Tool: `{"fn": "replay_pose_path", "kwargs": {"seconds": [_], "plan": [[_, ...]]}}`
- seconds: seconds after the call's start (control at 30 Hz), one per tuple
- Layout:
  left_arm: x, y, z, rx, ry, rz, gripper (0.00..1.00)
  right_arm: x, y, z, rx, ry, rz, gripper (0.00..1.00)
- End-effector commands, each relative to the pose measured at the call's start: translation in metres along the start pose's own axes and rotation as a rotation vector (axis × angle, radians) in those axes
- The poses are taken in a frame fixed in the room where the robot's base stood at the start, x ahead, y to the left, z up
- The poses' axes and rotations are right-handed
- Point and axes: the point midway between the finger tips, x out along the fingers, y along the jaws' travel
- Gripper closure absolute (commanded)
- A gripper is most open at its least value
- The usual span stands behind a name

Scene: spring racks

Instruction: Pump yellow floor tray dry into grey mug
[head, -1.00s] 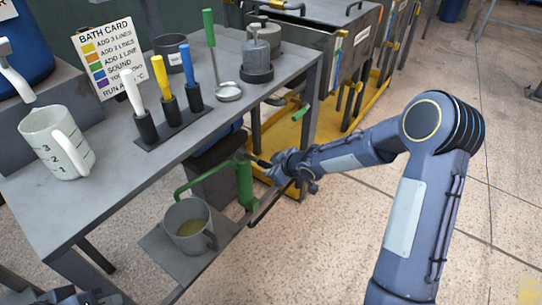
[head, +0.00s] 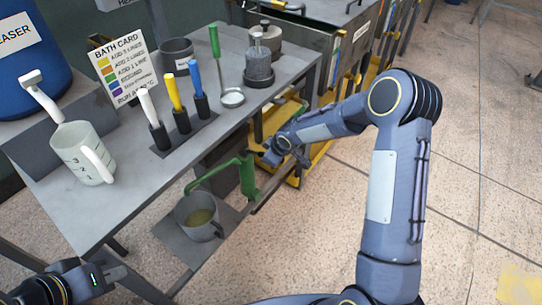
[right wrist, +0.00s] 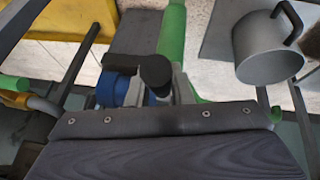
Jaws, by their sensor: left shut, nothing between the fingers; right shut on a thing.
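The green hand pump (head: 248,178) stands beside the bench, with its spout reaching left over the grey mug (head: 203,232). The mug stands upright on a low grey shelf and holds some yellowish-green liquid. My right gripper (head: 272,156) is shut on the pump handle (right wrist: 148,70), whose dark end shows in the right wrist view. The mug (right wrist: 268,50) also shows there at the upper right. The yellow floor tray (head: 312,158) lies low behind my right forearm, which partly hides it; its liquid level cannot be seen. My left gripper (head: 106,275) is shut and empty at the lower left.
The bench carries a white measuring jug (head: 82,155), three coloured-handled tools in a dark rack (head: 184,134), a dark cup (head: 176,55), a ladle (head: 232,97) and a bath card (head: 122,72). A blue drum (head: 30,70) stands at the left.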

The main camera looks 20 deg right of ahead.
Motion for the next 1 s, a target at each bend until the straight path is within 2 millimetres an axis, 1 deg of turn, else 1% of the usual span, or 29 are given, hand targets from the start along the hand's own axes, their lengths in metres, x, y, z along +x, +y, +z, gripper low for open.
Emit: {"fn": "replay_pose_path", "kwargs": {"seconds": [0.13,0.17,0.3,0.33,0.57,0.67,0.77,1.0], "plan": [[0.000,0.000,0.000,0.000,0.000,0.000,1.00,-0.001,0.000,-0.002,-0.002,0.004,0.002,1.00],[0.000,0.000,0.000,0.000,0.000,0.000,1.00,-0.001,0.001,-0.002,-0.002,0.005,0.002,0.79],[0.000,0.000,0.000,0.000,0.000,0.000,1.00,-0.001,0.001,-0.002,-0.001,0.005,0.002,0.61],[0.000,0.000,0.000,0.000,0.000,0.000,1.00,-0.001,0.001,-0.002,-0.001,0.004,0.002,0.59],[0.000,0.000,0.000,0.000,0.000,0.000,1.00,-0.001,0.001,-0.001,0.000,0.004,0.002,0.59],[-0.001,0.000,0.000,0.000,0.000,0.000,1.00,-0.006,0.001,-0.002,0.000,0.005,0.003,0.59],[-0.002,0.001,-0.001,0.000,0.000,0.000,1.00,-0.019,0.001,-0.002,0.002,0.006,0.003,0.59],[-0.006,0.003,-0.003,0.000,0.000,0.000,1.00,-0.060,0.001,-0.002,0.000,0.006,0.004,0.59]]}}
